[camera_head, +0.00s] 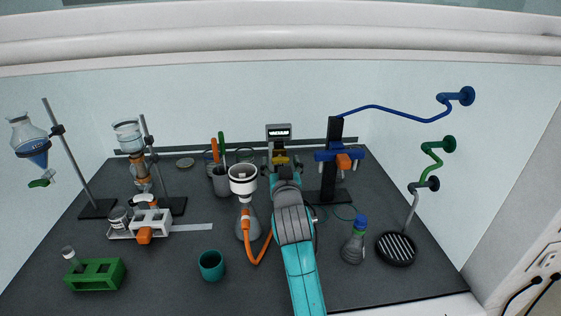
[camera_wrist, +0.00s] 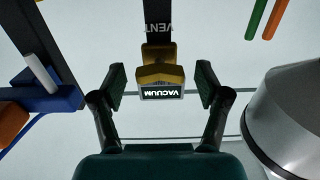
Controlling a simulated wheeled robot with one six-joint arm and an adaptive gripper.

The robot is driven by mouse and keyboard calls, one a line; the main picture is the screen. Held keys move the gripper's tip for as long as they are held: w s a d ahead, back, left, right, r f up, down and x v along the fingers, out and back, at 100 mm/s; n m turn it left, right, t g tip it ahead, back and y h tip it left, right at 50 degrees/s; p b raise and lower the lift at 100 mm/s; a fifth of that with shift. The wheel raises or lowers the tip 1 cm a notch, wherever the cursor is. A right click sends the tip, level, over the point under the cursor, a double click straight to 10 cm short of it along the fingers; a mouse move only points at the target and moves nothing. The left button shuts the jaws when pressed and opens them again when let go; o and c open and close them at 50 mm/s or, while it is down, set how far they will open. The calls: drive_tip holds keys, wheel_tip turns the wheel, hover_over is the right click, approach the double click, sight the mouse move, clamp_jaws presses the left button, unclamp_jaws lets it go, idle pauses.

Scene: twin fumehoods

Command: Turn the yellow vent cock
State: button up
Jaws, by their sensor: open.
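The yellow vent cock (camera_head: 280,160) is at the back centre, below a display box and just past the end of my arm. In the wrist view the yellow cock (camera_wrist: 161,72) lies between my fingers, under a dark strip lettered VENT. My gripper (camera_wrist: 162,84) is open, one finger on each side of the cock, with a gap showing on both sides.
A blue clamp stand (camera_head: 338,155) is close on the right of the cock. A white funnel on a flask (camera_head: 248,222) stands left of my arm. A teal cup (camera_head: 211,265), a capped flask (camera_head: 353,243) and a green rack (camera_head: 96,275) are nearer the front.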

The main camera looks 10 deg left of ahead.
drive_tip(key=shift+w+a, duration=0.15)
drive_tip(key=shift+w, duration=0.45)
drive_tip(key=c, duration=1.2)
